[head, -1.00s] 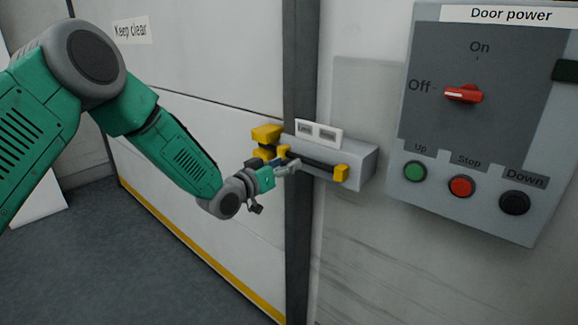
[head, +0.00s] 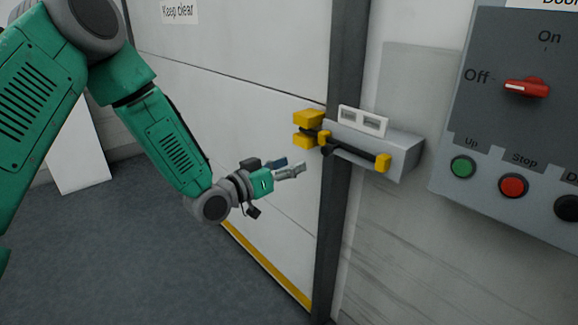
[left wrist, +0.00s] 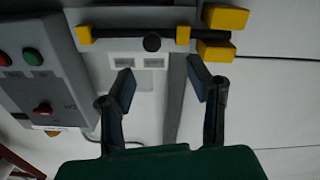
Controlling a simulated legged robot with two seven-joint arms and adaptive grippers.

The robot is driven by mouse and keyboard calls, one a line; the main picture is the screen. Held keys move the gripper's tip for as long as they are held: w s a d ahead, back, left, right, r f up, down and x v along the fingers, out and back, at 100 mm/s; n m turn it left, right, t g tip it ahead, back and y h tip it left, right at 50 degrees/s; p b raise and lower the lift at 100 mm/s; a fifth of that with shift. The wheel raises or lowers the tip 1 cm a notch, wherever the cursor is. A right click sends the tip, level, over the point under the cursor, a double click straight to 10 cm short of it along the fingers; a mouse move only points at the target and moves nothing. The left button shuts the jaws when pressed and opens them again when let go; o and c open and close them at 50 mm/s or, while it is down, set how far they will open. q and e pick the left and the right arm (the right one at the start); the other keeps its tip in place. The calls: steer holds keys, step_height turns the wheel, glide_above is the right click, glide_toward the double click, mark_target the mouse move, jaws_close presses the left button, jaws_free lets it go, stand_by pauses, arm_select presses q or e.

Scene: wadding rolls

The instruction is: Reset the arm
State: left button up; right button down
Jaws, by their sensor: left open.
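My left arm is green and grey and comes in from the left in the head view. Its gripper (head: 284,168) is open and empty, a little to the left of and below the door latch. The latch has a grey housing (head: 402,150), a dark bar and yellow blocks (head: 308,118). In the left wrist view the open fingers (left wrist: 160,88) stand apart, with the latch's dark bar and yellow end pieces (left wrist: 226,18) beyond them. My right gripper is not in view.
A grey control box (head: 483,110) with a red switch (head: 526,87) at Off and round buttons hangs on the right wall. A white door (head: 230,70) with a yellow bottom stripe stands behind my arm. Dark floor (head: 130,260) is clear at lower left.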

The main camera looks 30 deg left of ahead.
arm_select(q)
steer(key=shift+s+d, duration=0.15)
stand_by(0.3)
steer(key=s+d+f+g+y, duration=0.15)
steer(key=s+f+g, duration=0.35)
steer(key=f, duration=0.5)
steer(key=s+d+f+g+y, duration=0.1)
steer(key=s+d+f+g, duration=0.15)
steer(key=s+f, duration=0.65)
steer(key=s+f+g+y, duration=0.1)
steer(key=s+f+g, duration=0.2)
steer(key=s, duration=0.5)
steer(key=s+a+f+g+y, duration=0.1)
steer(key=s+f+g, duration=0.2)
steer(key=s+f, duration=0.2)
steer(key=s+f+g+y, duration=0.1)
steer(key=s+f+g, duration=0.2)
steer(key=s, duration=0.8)
steer(key=shift+s+a+f+n+y, duration=0.2)
steer(key=shift+s+f+n+y, duration=0.15)
steer(key=shift+s+f+n, duration=0.05)
steer(key=shift+w, duration=0.2)
